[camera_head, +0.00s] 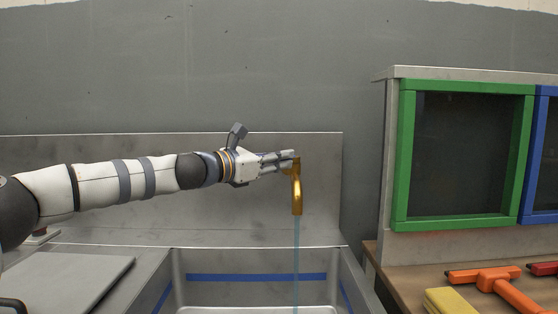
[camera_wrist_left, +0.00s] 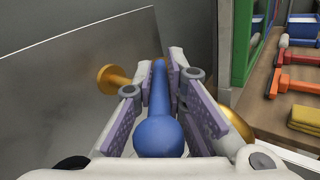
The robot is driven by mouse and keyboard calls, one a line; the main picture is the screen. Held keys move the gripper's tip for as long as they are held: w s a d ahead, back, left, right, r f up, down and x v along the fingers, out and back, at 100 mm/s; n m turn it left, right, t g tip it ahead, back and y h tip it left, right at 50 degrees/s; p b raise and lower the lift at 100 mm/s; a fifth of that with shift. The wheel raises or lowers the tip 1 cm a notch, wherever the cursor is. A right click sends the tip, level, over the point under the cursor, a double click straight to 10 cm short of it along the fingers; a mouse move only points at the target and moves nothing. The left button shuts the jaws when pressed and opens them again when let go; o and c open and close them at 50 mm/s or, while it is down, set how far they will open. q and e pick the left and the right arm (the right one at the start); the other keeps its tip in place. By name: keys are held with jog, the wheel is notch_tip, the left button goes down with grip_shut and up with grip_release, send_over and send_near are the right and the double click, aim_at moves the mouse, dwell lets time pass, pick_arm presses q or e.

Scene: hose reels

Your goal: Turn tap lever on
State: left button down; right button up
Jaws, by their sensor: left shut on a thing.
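The brass tap (camera_head: 297,192) stands out over the sink, its spout pointing down. A thin bluish stream of water (camera_head: 296,260) runs from the spout into the sink. In the left wrist view, the blue tap lever (camera_wrist_left: 158,138) with its round knob end lies between the finger pads of my left gripper (camera_wrist_left: 160,85). Brass parts of the tap (camera_wrist_left: 112,80) show on both sides of the fingers. In the head view my left gripper (camera_head: 284,161) is shut on the lever just behind the spout, and its fingers hide most of the lever. My right gripper is not in view.
The metal sink (camera_head: 260,249) has a blue stripe inside. A steel backsplash (camera_head: 120,165) stands behind my arm.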

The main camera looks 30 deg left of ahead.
pick_arm(q)
jog(key=shift+f, duration=0.1)
dwell(0.3)
jog(key=c, duration=1.6)
grip_release()
jog(key=shift+c, duration=0.2)
jog(key=v, duration=0.7)
jog(key=shift+s, duration=0.25)
jog(key=shift+a, duration=0.1)
